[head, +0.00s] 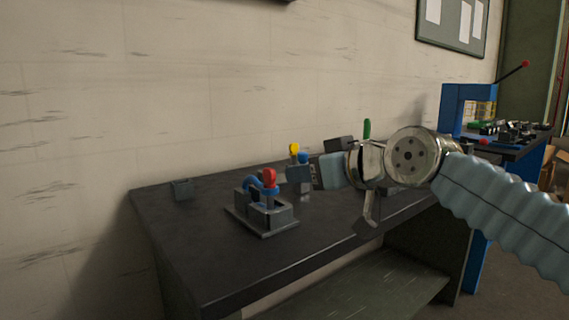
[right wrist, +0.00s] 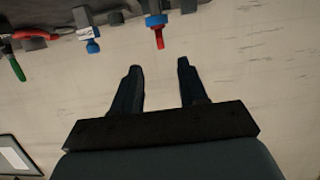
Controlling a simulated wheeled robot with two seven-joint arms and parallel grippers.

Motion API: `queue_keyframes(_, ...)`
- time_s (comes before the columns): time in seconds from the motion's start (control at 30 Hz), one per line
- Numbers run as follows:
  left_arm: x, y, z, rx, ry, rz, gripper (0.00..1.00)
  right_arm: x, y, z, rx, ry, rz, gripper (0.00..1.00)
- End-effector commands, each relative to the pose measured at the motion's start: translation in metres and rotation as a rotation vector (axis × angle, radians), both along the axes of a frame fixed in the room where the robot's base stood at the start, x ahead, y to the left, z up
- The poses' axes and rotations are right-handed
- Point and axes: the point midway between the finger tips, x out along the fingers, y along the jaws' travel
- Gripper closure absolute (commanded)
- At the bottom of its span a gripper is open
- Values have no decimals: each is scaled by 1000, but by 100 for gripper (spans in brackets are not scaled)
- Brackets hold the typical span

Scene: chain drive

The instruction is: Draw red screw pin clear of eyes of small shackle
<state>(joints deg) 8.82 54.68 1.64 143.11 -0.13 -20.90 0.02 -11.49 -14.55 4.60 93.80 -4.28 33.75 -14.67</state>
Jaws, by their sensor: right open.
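The red screw pin (head: 269,177) stands with its flat red head up at the small blue shackle (head: 254,183), on a grey fixture (head: 266,218) on the dark bench. Its shank is mostly hidden. In the right wrist view, which looks inverted, the red pin (right wrist: 158,38) and blue shackle (right wrist: 155,20) show at the top edge. My right gripper (head: 292,174) is just right of the pin in the head view, pointing left. In its wrist view the gripper (right wrist: 157,66) is open, with nothing between the fingers and the pin beyond the tips. My left gripper is not in view.
Behind my right gripper stand a yellow-topped part (head: 294,149) and a blue-topped part (head: 303,158); a green handle (head: 367,129) rises farther right. A small grey block (head: 182,188) sits at the bench's left back. The bench's front left (head: 215,265) is clear.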

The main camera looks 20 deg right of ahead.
Motion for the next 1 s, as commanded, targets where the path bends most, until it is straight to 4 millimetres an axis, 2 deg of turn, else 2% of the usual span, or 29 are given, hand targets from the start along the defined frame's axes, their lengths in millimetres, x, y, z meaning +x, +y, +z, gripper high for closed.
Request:
queue_keyframes(0.13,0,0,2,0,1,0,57,7,2,-2,-1,2,0,57)
queue_keyframes(0.27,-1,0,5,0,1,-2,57,24,9,-8,0,4,1,57)
queue_keyframes(0.5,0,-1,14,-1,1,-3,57,73,27,-23,-1,5,1,57)
queue_keyframes(0.7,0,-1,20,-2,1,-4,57,105,38,-34,-1,3,1,57)
queue_keyframes(0.83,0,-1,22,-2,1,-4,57,118,43,-38,0,1,0,57)
queue_keyframes(1.0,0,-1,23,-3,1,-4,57,124,45,-41,0,1,0,57)
